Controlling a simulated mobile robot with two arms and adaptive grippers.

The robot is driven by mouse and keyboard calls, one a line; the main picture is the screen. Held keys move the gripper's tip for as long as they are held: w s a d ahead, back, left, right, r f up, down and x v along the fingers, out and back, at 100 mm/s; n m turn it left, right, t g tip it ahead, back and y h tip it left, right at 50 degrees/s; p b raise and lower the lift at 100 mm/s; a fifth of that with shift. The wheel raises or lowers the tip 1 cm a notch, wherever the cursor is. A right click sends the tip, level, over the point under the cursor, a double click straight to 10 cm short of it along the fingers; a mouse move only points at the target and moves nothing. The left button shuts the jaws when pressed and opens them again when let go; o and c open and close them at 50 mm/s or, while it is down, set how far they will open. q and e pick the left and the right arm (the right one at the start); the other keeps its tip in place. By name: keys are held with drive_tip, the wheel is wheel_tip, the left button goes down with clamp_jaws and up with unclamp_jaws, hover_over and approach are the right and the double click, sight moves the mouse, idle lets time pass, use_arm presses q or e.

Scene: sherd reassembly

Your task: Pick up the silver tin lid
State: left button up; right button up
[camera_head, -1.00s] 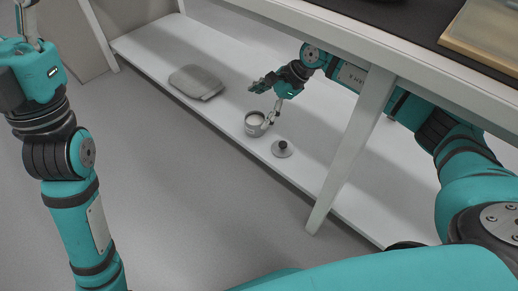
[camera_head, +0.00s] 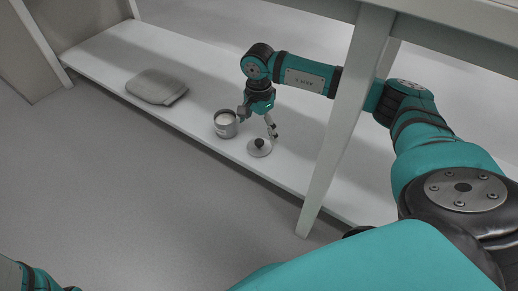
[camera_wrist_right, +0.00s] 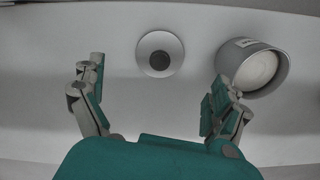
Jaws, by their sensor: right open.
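The silver tin lid (camera_head: 260,149), a round disc with a dark knob, lies flat on the low white shelf. In the right wrist view the lid (camera_wrist_right: 160,40) sits just beyond and between my fingertips. The open tin (camera_head: 225,126) with pale contents stands upright to its left; in the right wrist view the tin (camera_wrist_right: 262,84) is close beside my right-hand finger. My right gripper (camera_head: 259,123) is open and empty above the shelf, pointing down near the lid and tin. My left gripper is out of view.
A grey folded cloth or bag (camera_head: 157,86) lies farther left on the white shelf (camera_head: 110,58). A slanted table leg (camera_head: 340,130) stands right of the lid, in front of my right arm. The table edge hangs above. The shelf between cloth and tin is clear.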

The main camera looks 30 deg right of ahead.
sight(259, 142)
wheel_tip(259, 142, down, 7)
drive_tip(key=b, duration=0.4)
drive_tip(key=shift+r, duration=0.2)
drive_tip(key=shift+s, duration=0.1)
clamp_jaws()
idle(0.3)
